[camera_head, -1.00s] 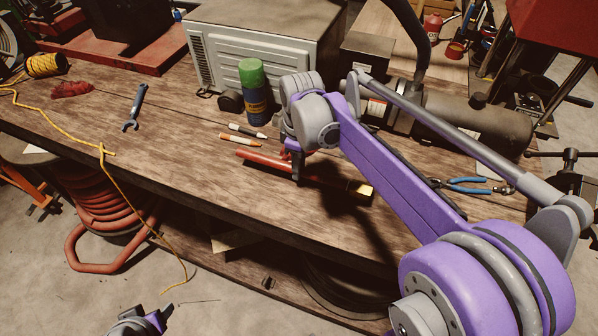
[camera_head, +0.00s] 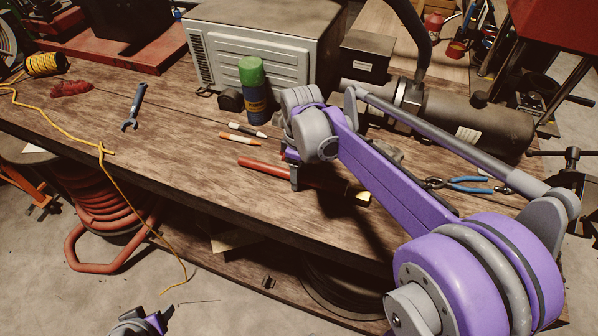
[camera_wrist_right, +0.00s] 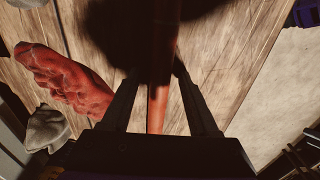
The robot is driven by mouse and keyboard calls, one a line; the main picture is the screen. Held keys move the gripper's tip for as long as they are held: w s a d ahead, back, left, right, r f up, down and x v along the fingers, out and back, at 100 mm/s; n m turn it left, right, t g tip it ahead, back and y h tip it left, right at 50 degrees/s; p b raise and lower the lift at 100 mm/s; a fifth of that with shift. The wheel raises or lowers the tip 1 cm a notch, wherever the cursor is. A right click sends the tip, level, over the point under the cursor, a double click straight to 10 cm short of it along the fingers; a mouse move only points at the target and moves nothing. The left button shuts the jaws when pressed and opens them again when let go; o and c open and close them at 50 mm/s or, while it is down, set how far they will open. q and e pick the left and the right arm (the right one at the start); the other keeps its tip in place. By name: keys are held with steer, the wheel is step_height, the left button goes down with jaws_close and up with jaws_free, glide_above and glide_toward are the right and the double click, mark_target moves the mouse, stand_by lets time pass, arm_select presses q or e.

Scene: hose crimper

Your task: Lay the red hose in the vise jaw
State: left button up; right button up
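The red hose (camera_head: 262,166) is a straight red piece with a pale yellow end at the right, at the front of the wooden bench. My right gripper (camera_head: 294,180) reaches down over its middle and hides part of it. In the right wrist view the hose (camera_wrist_right: 158,105) runs between the two dark fingers (camera_wrist_right: 158,70); their tips are lost in shadow, but the hose has moved along with the gripper. A part of my left arm (camera_head: 140,322) shows at the bottom edge; its fingers are unclear. I cannot clearly make out the vise jaw.
Markers (camera_head: 240,138), a green-capped can (camera_head: 254,90) and a blue wrench (camera_head: 134,107) lie or stand left of my right gripper. Blue-handled pliers (camera_head: 468,185) lie at the right. A dark cylindrical machine (camera_head: 475,120) stands behind. A red cloth (camera_head: 71,88) lies at the left.

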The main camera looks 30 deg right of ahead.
mark_target(300, 175)
steer(key=shift+r, duration=0.2)
step_height(300, 175, up, 12)
steer(key=p, duration=0.1)
steer(key=shift+r, duration=0.2)
steer(key=shift+s, duration=0.1)
stand_by(0.5)
